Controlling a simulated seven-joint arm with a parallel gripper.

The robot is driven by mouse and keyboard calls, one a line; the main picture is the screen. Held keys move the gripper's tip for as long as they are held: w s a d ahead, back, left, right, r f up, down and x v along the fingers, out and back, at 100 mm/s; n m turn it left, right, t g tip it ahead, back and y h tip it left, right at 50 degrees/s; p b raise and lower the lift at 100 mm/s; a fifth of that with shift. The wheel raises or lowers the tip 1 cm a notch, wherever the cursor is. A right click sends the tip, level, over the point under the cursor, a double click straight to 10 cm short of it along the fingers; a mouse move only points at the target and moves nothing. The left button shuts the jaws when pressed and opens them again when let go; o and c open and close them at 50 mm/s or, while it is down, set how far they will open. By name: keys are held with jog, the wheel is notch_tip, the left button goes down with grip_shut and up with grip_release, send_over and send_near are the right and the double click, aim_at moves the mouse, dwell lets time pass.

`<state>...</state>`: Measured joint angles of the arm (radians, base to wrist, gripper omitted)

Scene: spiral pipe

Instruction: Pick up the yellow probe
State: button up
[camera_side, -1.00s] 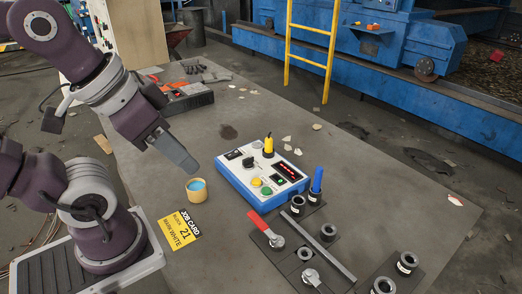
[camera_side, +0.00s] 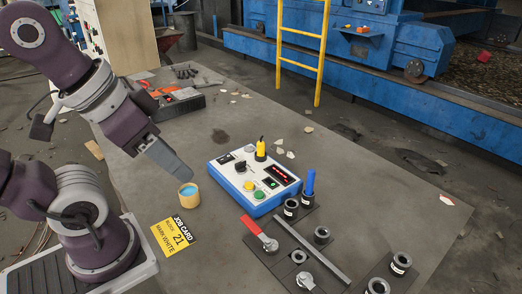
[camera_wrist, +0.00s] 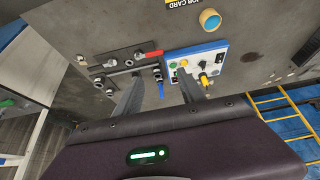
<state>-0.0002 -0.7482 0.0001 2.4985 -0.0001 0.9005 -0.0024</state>
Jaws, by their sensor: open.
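The yellow probe (camera_side: 261,147) stands upright at the back edge of the blue-and-white control box (camera_side: 252,196) on the table. In the wrist view the yellow probe (camera_wrist: 204,79) shows near the tip of the right finger. My gripper (camera_wrist: 158,90) is open, with nothing between its fingers. In the side view my gripper (camera_side: 186,175) hangs above the table, left of the box and apart from the probe. There its two fingers overlap.
A blue probe (camera_side: 310,182) stands in a black holder right of the box. A small cup (camera_side: 188,195) and a yellow job card (camera_side: 173,236) lie left of it. A red-handled lever (camera_side: 258,234) and several black sockets sit in front.

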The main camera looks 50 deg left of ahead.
jog(key=w+a+r+n+g, duration=0.25)
jog(key=w+n, duration=0.35)
jog(key=w, duration=0.5)
jog(key=n+g, duration=0.3)
jog(key=n, duration=0.9)
send_over(261, 142)
jog(key=f, duration=1.3)
jog(key=shift+w+d+f, duration=0.1)
jog(key=shift+w+f, duration=0.1)
jog(key=shift+f, duration=0.1)
jog(key=f, duration=0.6)
jog(key=shift+s+a+f, duration=0.2)
jog(key=shift+f, duration=0.4)
grip_shut()
